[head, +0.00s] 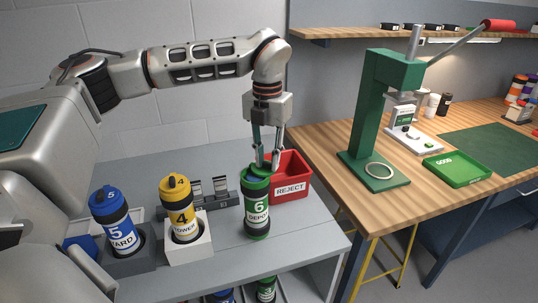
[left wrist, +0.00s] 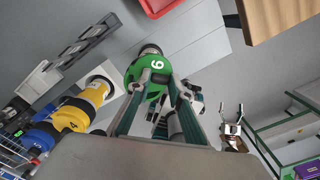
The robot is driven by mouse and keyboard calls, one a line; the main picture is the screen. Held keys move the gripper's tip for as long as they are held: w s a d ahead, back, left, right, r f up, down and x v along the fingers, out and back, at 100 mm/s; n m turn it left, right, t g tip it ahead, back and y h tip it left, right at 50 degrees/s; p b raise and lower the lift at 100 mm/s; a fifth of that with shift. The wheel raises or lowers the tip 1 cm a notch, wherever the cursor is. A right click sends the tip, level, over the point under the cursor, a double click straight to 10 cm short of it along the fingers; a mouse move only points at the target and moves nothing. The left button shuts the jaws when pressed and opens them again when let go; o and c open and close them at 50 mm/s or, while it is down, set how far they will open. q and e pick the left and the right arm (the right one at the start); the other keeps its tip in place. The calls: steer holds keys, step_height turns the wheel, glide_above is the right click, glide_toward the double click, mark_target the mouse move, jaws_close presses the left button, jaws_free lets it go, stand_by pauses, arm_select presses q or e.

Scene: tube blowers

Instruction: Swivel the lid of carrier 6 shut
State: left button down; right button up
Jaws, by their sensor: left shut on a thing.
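Carrier 6 (head: 257,213), green with a white label, stands upright on the grey bench top. Its green lid (head: 254,172) is at the top, and the lid's face with a white 6 also shows in the left wrist view (left wrist: 152,66). My left gripper (head: 267,163) points down over the carrier, with its fingertips at the lid's right part. It is shut on the lid, though the exact grip point is partly hidden by the fingers. I cannot tell how far the lid is swung from the carrier's mouth. My right gripper is not in view.
Yellow carrier 4 (head: 182,218) stands in a white holder and blue carrier 5 (head: 114,225) in a grey one, left of carrier 6. A red REJECT bin (head: 291,188) is close behind to the right. A wooden bench with a green press (head: 373,110) stands farther right.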

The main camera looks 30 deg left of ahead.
arm_select(q)
steer(key=s+m, duration=0.1)
steer(key=m, duration=0.1)
steer(key=s+m, duration=0.1)
steer(key=m, duration=0.1)
steer(key=shift+a+m, duration=0.15)
steer(key=shift+m, duration=0.15)
steer(key=shift+s+a+m, duration=0.15)
steer(key=shift+s+m, duration=0.1)
steer(key=shift+m, duration=0.55)
steer(key=shift+s+a+m, duration=0.2)
steer(key=shift+s+m, duration=0.1)
steer(key=shift+m, duration=0.5)
steer(key=shift+s+a+m, duration=0.15)
steer(key=shift+s+m, duration=0.1)
steer(key=shift+m, duration=0.55)
steer(key=c, duration=1.8)
jaws_free()
steer(key=shift+r, duration=0.1)
step_height(320, 180, up, 12)
steer(key=shift+f, duration=0.1)
